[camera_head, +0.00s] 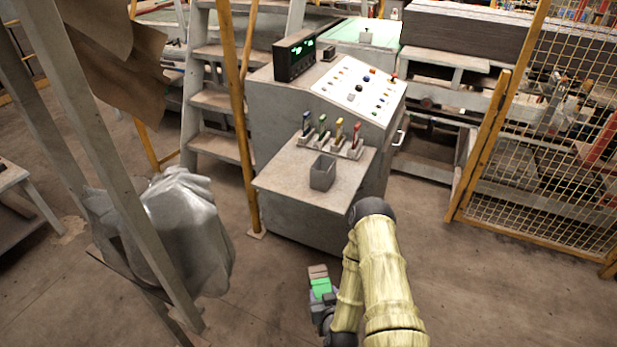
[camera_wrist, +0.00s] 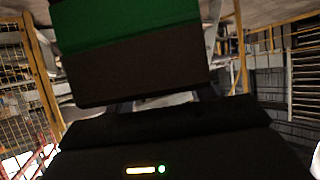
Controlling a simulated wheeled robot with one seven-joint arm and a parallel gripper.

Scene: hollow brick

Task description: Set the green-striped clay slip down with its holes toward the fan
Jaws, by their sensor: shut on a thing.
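The green-striped clay slip (camera_head: 318,271) is a block with a broad green band, held in the air low in the middle of the head view. My gripper (camera_head: 322,298) is shut on it from the near side. In the wrist view the slip (camera_wrist: 140,70) fills the upper middle, dark brown below and green above, slightly tilted in the picture. Its holes do not show in either view. I cannot make out a fan in either view.
A grey control desk (camera_head: 325,95) stands ahead, its lower shelf (camera_head: 283,174) holding a small grey bin (camera_head: 322,172) and several coloured levers. A grey plastic-wrapped bundle (camera_head: 190,230) is at left, a yellow mesh fence (camera_head: 545,130) at right. Floor between is clear.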

